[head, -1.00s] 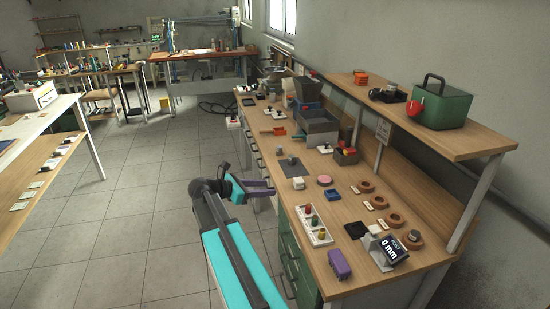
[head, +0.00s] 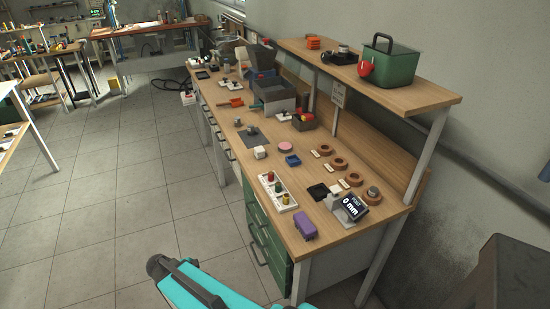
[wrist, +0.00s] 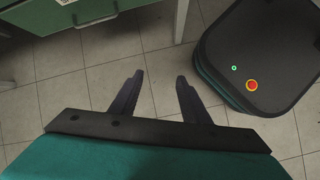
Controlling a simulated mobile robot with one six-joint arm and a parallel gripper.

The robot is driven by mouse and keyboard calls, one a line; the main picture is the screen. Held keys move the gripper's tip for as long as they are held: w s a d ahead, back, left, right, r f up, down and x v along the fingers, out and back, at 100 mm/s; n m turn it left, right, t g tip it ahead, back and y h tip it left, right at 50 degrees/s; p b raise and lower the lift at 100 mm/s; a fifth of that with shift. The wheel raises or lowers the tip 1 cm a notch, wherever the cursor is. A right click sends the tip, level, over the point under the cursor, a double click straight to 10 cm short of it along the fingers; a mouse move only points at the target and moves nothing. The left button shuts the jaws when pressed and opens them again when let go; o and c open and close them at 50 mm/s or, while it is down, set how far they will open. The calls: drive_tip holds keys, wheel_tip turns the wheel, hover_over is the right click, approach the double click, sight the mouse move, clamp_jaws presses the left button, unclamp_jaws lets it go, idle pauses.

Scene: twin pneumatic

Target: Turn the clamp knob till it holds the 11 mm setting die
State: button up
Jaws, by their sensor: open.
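My gripper (wrist: 159,92) is open and empty in the wrist view, its two dark fingers apart over the tiled floor. It is outside the head view, where only part of my teal arm shows. On the bench in the head view, a small grey device with a tilted black display (head: 353,207) reads 0 mm. Several brown rings (head: 323,151) lie in a row behind it. The nearest ring has a grey round piece (head: 373,192) in or on it. I cannot make out which part is the clamp knob or which piece is the 11 mm setting die.
The wooden bench (head: 330,233) also holds a white block with coloured knobs (head: 267,178), a purple block (head: 305,225), a black pad (head: 318,191) and a blue tray (head: 293,161). A shelf above carries a green box (head: 390,75). Green drawers (head: 262,232) face open floor.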

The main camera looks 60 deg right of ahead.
drive_tip(key=s+a+f+m+g+y, duration=0.1)
drive_tip(key=s+a+f+m+y, duration=0.1)
drive_tip(key=s+a, duration=0.6)
drive_tip(key=s+a+f+m+g+y, duration=0.1)
drive_tip(key=s+a+f+m+y, duration=0.1)
drive_tip(key=s+a+f+m, duration=0.3)
drive_tip(key=s+a+f, duration=0.2)
drive_tip(key=s+a, duration=0.2)
drive_tip(key=shift+f+y, duration=0.25)
drive_tip(key=shift+y, duration=0.15)
drive_tip(key=shift+w, duration=0.1)
drive_tip(key=shift+c, duration=0.4)
drive_tip(key=shift+c, duration=1)
